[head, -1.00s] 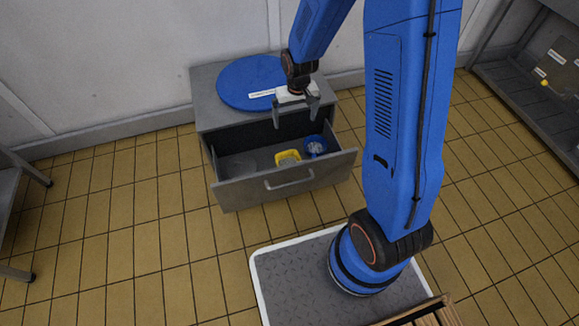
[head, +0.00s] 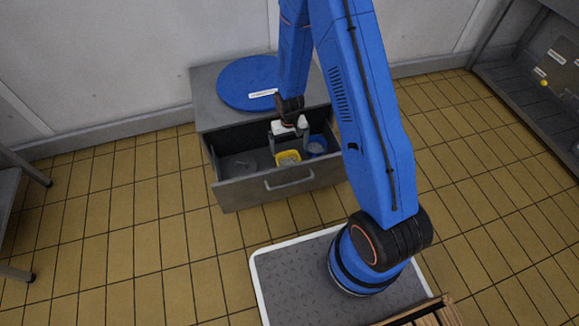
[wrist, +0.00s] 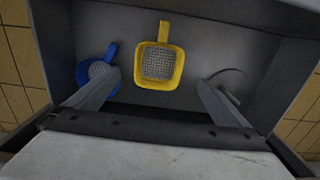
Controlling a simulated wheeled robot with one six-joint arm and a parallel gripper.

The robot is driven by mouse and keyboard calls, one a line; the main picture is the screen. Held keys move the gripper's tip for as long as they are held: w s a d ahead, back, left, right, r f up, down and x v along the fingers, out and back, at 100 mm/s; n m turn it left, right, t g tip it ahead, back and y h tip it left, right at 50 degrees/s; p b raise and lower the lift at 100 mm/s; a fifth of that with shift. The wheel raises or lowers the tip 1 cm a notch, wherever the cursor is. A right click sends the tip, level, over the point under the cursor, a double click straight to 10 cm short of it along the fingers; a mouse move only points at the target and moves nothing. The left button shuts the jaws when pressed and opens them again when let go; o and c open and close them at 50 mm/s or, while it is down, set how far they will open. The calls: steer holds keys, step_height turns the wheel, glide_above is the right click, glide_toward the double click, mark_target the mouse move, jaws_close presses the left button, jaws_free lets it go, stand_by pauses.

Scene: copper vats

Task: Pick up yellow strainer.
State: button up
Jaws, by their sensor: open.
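The yellow strainer (head: 287,158) lies in the open grey drawer (head: 230,190). In the wrist view the yellow strainer (wrist: 176,75) is square with a grey mesh, its short handle pointing away from my gripper. My gripper (head: 290,145) is open, pointing down over the drawer just above the strainer. In the wrist view my gripper's fingers (wrist: 160,82) are spread wide, one on each side of the strainer, with nothing between them held. I cannot tell the exact height left between fingertips and strainer.
A blue strainer (head: 317,146) lies beside the yellow one; in the wrist view the left finger partly covers the blue strainer (wrist: 98,70). A thin grey wire-like item (wrist: 228,84) lies at the drawer's other side. A blue round lid (head: 245,82) rests on the cabinet top (head: 205,105).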

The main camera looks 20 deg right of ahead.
mark_target(292, 156)
steer(key=shift+d+f, duration=0.1)
steer(key=shift+f, duration=6.65)
steer(key=c, duration=0.9)
